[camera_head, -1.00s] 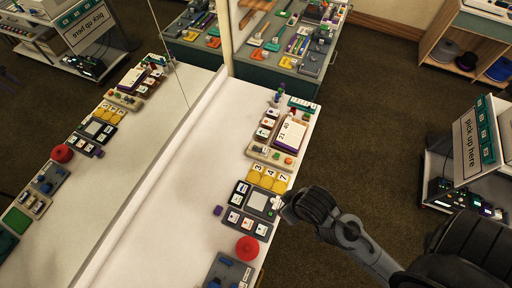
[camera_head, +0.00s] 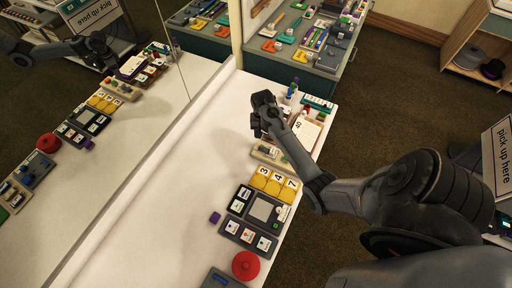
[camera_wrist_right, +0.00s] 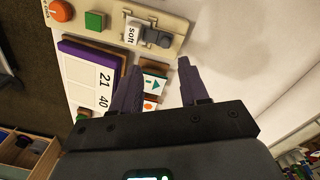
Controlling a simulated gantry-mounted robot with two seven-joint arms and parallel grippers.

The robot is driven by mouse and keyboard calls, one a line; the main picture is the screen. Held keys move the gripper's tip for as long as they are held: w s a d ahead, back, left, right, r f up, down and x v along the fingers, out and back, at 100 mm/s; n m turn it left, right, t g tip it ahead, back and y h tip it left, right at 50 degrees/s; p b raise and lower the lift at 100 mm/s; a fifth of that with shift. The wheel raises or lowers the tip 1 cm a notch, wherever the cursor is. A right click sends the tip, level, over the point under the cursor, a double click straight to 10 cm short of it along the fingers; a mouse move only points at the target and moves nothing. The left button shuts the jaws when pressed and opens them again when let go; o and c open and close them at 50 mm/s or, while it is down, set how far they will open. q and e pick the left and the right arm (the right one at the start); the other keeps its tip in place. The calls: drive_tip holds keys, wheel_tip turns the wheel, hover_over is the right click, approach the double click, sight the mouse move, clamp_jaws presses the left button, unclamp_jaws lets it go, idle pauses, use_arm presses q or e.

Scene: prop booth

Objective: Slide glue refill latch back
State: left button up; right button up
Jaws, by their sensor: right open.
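My right gripper (camera_head: 260,120) is above the far part of the white counter, over the inner side of the prop panels. In the right wrist view it (camera_wrist_right: 157,75) is open, with nothing between its fingers. Beyond the fingertips is a beige panel (camera_wrist_right: 176,22) with a dark grey slider-like part (camera_wrist_right: 157,38), a white "soft" label (camera_wrist_right: 131,32), a green square button (camera_wrist_right: 95,20) and an orange knob (camera_wrist_right: 61,10). No part is legibly marked as the glue refill latch, so I cannot tell which one it is. My left gripper is out of view.
A purple-edged number board (camera_wrist_right: 90,75) lies beside the fingers. Small bottles (camera_head: 292,90) stand at the counter's far end. Yellow number tiles (camera_head: 273,182), a dark panel (camera_head: 263,210) and a red dome (camera_head: 246,265) line the near edge. A mirror borders the counter's left.

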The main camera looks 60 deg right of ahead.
sight(261, 146)
drive_tip(key=f, duration=1)
drive_tip(key=shift+w+f+b, duration=0.15)
drive_tip(key=shift+w+b, duration=0.1)
drive_tip(key=shift+b, duration=0.15)
clamp_jaws()
